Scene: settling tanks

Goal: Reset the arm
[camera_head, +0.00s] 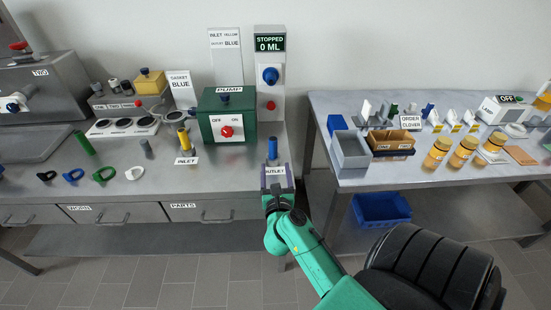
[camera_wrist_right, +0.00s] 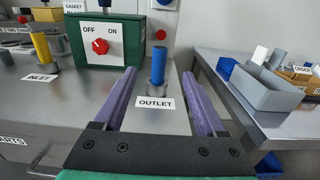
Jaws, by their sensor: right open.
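My right arm reaches in from the bottom of the head view to its gripper (camera_head: 276,172) at the front right corner of the left bench. The jaws are open, with nothing held. In the right wrist view, the two purple fingers (camera_wrist_right: 159,76) point forward, one on each side of the blue outlet post (camera_wrist_right: 158,65). The post stands upright, with clear space to either finger. The OUTLET label (camera_wrist_right: 156,102) lies in front of the post. My left gripper is not in view.
The green pump box (camera_head: 226,118) stands behind and left of the gripper, with the yellow inlet post (camera_head: 184,139) nearby. A gap separates this bench from the right table (camera_head: 372,181), which holds a grey bin (camera_head: 350,150) and amber jars (camera_head: 437,153). A blue crate (camera_head: 381,209) sits below.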

